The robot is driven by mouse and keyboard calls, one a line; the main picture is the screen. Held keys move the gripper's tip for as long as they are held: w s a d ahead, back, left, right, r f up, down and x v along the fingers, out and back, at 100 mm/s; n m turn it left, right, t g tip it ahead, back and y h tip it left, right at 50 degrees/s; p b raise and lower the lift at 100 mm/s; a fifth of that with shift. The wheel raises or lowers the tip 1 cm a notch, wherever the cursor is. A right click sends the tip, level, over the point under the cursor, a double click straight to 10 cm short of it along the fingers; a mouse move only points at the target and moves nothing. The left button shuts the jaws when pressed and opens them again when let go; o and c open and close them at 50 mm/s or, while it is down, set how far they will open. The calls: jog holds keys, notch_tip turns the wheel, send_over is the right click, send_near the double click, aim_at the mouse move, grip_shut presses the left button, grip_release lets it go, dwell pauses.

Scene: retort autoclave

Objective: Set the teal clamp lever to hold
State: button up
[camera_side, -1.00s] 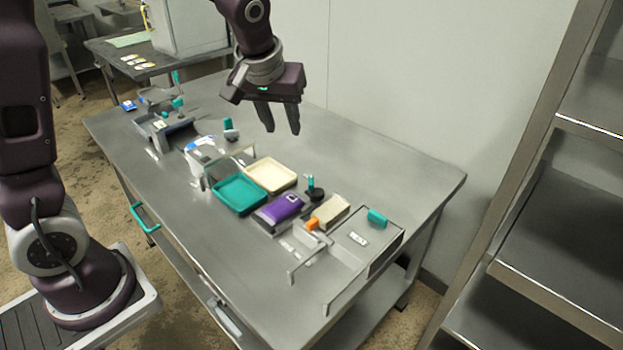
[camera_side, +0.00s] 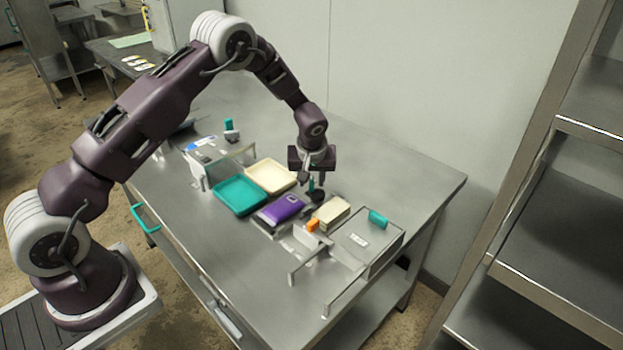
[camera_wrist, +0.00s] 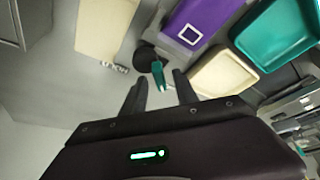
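The teal lever (camera_side: 311,187) stands on a round black base (camera_side: 316,195) near the table's back edge, beside a beige block (camera_side: 331,211) and a purple block (camera_side: 281,208). In the wrist view the teal lever (camera_wrist: 158,75) rises from the black base (camera_wrist: 149,56), next to small lettering that I cannot read. My gripper (camera_side: 311,179) points down over it. In the wrist view my gripper (camera_wrist: 160,82) is open, with the lever between its two fingertips and a gap on both sides. Contact is not visible.
A teal tray (camera_side: 238,211) and a cream tray (camera_side: 270,190) lie left of the lever. A metal box with a teal handle (camera_side: 377,219) stands to the right, near an orange knob (camera_side: 312,225) and metal rails.

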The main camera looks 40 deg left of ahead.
jog(key=shift+c, duration=0.2)
grip_shut()
jog(key=m, duration=0.2)
jog(key=m+t+h, duration=0.1)
jog(key=m, duration=0.1)
jog(key=shift+s+a+m+h, duration=0.1)
jog(key=shift+a+m+h, duration=0.05)
jog(key=shift+m+h, duration=0.2)
jog(key=m+h, duration=0.1)
jog(key=m, duration=0.3)
jog(key=shift+a+m+h, duration=0.1)
jog(key=shift+m+h, duration=0.25)
jog(key=m, duration=0.2)
jog(key=m+h, duration=0.1)
jog(key=m, duration=0.1)
jog(key=shift+a+h, duration=0.1)
jog(key=shift+h, duration=0.2)
jog(key=shift+a+m+g+h, duration=0.1)
jog(key=shift+m+g+h, duration=0.45)
jog(key=shift+m, duration=1.75)
